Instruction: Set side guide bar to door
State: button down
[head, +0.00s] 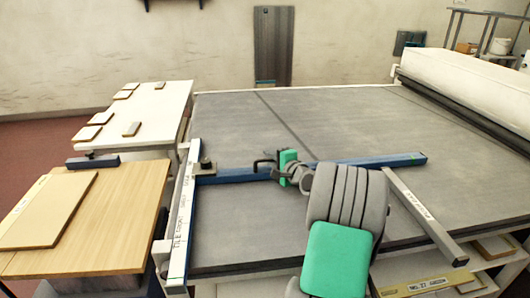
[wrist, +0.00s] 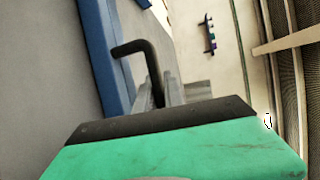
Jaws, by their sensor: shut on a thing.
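The blue guide bar (head: 375,162) lies across the grey belt surface (head: 330,125), from the white marked rail (head: 181,225) on the left to near the grey lettered bar (head: 422,215) on the right. It also shows in the wrist view (wrist: 97,50). A bent black handle (wrist: 140,48) stands off the bar; it shows in the head view too (head: 264,162). My gripper (head: 278,166) is shut on this handle, with its fingers (wrist: 170,92) around the handle's end. My wrist partly hides the bar. I cannot tell for sure which panel is the door.
A grey panel (head: 273,45) leans on the wall. A white roller housing (head: 460,85) borders the belt's right.

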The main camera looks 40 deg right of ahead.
jog(key=shift+s+a, duration=0.1)
jog(key=shift+s, duration=0.1)
jog(key=c, duration=1.5)
grip_release()
jog(key=shift+o, duration=0.2)
jog(key=s, duration=0.2)
jog(key=s+r, duration=0.1)
jog(key=s, duration=0.4)
jog(key=shift+s+a+r+b, duration=0.15)
jog(key=shift+s+a+b, duration=0.1)
jog(key=shift+s+b, duration=0.1)
